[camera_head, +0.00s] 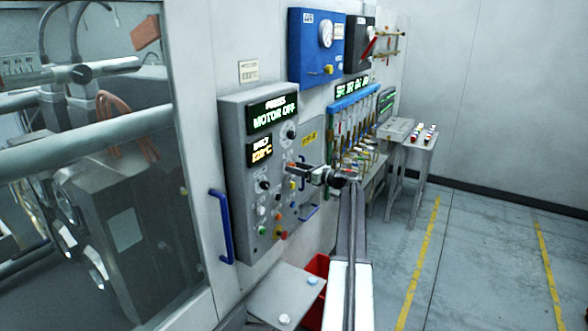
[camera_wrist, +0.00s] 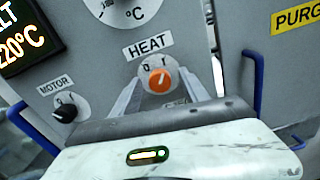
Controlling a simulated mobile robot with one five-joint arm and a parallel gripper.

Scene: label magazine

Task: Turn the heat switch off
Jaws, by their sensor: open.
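The heat switch (camera_wrist: 160,80) is an orange rotary knob on a pale round dial under a "HEAT" label (camera_wrist: 148,46) in the wrist view. Marks 0 and I show above it, and its exact pointer direction is hard to read. My gripper (camera_wrist: 163,84) is open, with one finger on each side of the knob. I cannot tell whether the fingers touch it. In the head view my gripper (camera_head: 297,172) is at the right part of the grey control panel (camera_head: 236,140), and the knob is too small there to read.
A black motor knob (camera_wrist: 66,107) is left of the heat switch. A display (camera_wrist: 22,38) reads 220°C. Blue handles (camera_wrist: 251,85) flank the panel. Lower panel buttons (camera_head: 278,233) and a grey shelf (camera_head: 290,285) lie below. Floor on the right is clear.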

